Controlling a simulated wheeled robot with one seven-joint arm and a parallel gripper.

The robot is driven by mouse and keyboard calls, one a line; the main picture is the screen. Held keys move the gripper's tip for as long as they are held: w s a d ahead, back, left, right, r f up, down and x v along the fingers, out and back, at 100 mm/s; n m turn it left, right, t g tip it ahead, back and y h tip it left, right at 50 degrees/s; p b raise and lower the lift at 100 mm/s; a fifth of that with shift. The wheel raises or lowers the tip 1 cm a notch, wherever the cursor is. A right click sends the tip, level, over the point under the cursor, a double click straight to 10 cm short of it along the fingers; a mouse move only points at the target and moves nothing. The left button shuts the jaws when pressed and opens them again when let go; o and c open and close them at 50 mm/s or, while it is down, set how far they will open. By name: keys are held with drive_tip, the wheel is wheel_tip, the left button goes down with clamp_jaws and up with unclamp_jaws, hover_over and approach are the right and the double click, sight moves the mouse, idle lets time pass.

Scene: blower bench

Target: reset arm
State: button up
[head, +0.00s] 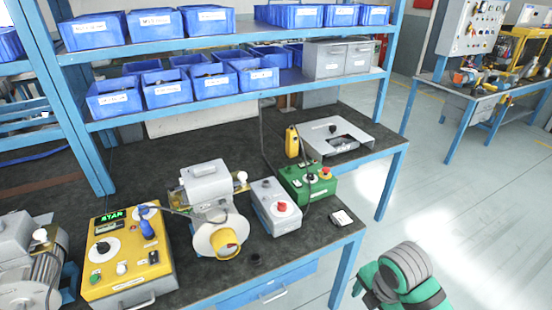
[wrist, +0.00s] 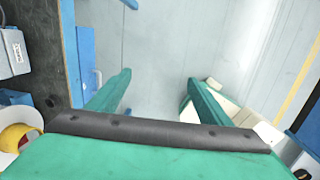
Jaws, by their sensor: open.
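My gripper (wrist: 158,84) shows in the wrist view as two teal fingers spread wide apart with a dark bar between their bases. Nothing is between the fingers; pale floor shows through the gap. In the head view, teal and grey parts of my arm are at the lower right, beyond the bench's right front corner. The fingertips cannot be made out clearly there. The dark-topped blue workbench (head: 240,262) lies to the left of my arm, and its edge also runs down the left of the wrist view (wrist: 60,60).
On the bench stand a yellow control box (head: 128,280), a blower (head: 214,218) with a white flange, a grey box (head: 276,207), a green box (head: 307,183) and a grey plate (head: 338,136). Blue bins (head: 165,88) fill the shelves. Floor (head: 455,200) at right is clear.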

drive_tip(key=w+a+r+m+t+y, duration=0.2)
drive_tip(key=w+a+r+m+t, duration=0.15)
drive_tip(key=w+a, duration=0.45)
drive_tip(key=w+a+r+m+t+y, duration=0.25)
drive_tip(key=a+m+t, duration=0.2)
drive_tip(key=a, duration=0.85)
drive_tip(key=w+a+r+m+t+y, duration=0.25)
drive_tip(key=w+a+m+t, duration=0.2)
drive_tip(key=w+a, duration=0.4)
drive_tip(key=s+a+f+m+t+h, duration=0.1)
drive_tip(key=s+f+m+h, duration=0.2)
drive_tip(key=s+f+m, duration=0.6)
drive_tip(key=s+a+f+m+t+h, duration=0.15)
drive_tip(key=s+f+h, duration=0.3)
drive_tip(key=s, duration=0.75)
drive_tip(key=s+d, duration=0.3)
drive_tip(key=s, duration=0.7)
drive_tip(key=s+d+g, duration=0.1)
drive_tip(key=s+d, duration=0.2)
drive_tip(key=s, duration=0.7)
drive_tip(key=shift+s+n+y, duration=0.2)
drive_tip(key=shift+n+y, duration=0.2)
drive_tip(key=shift+y, duration=0.05)
